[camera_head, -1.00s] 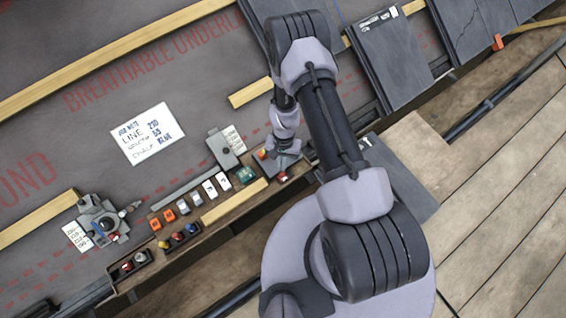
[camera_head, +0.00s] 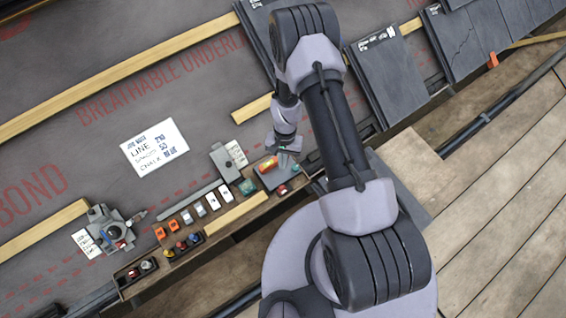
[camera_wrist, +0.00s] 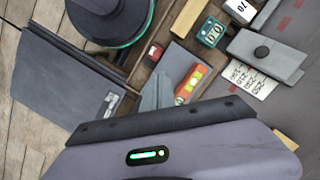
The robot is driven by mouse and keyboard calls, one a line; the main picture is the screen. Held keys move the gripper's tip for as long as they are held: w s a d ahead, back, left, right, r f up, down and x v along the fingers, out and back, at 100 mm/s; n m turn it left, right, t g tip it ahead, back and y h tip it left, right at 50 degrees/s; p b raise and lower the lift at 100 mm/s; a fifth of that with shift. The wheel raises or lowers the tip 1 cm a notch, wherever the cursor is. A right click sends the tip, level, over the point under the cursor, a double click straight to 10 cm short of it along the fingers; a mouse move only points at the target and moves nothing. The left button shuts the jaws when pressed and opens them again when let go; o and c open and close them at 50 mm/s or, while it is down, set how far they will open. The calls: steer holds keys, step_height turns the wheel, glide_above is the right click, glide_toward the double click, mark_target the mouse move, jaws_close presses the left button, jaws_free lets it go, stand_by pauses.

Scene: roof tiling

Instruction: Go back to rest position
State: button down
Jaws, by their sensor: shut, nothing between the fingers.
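My gripper (camera_head: 284,158) hangs at the end of my bent arm, over the right end of the wooden tool tray (camera_head: 217,219) in the head view. It is shut and empty. In the wrist view its body with a green light fills the bottom, and a pale grey finger part (camera_wrist: 157,92) shows above it. An orange level with a yellow-green vial (camera_head: 268,164) lies just beside the fingers on a grey plate; it also shows in the wrist view (camera_wrist: 192,82). I cannot tell how high the fingertips are above the plate.
A teal counter box (camera_head: 246,187), a small red item (camera_head: 282,189) and several orange and white blocks line the tray. A grey clamp-like tool (camera_head: 110,229) stands at left. A note sheet (camera_head: 154,147) lies on the underlay. Slate tiles (camera_head: 386,82) lie at upper right.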

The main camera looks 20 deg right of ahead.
steer(key=w+r+t+b, duration=0.1)
steer(key=w+r+t, duration=0.1)
steer(key=r, duration=1.2)
steer(key=w+r+t+b, duration=0.1)
steer(key=w+r+t, duration=0.1)
steer(key=r, duration=1.2)
steer(key=s+a+r+t, duration=0.2)
steer(key=s+r, duration=0.4)
steer(key=r, duration=0.6)
steer(key=s+r+n+t+b, duration=0.1)
steer(key=s+r, duration=0.4)
steer(key=s, duration=0.7)
steer(key=shift+s+r+t+y, duration=0.25)
steer(key=shift+r+t+y, duration=0.15)
steer(key=shift+t, duration=0.2)
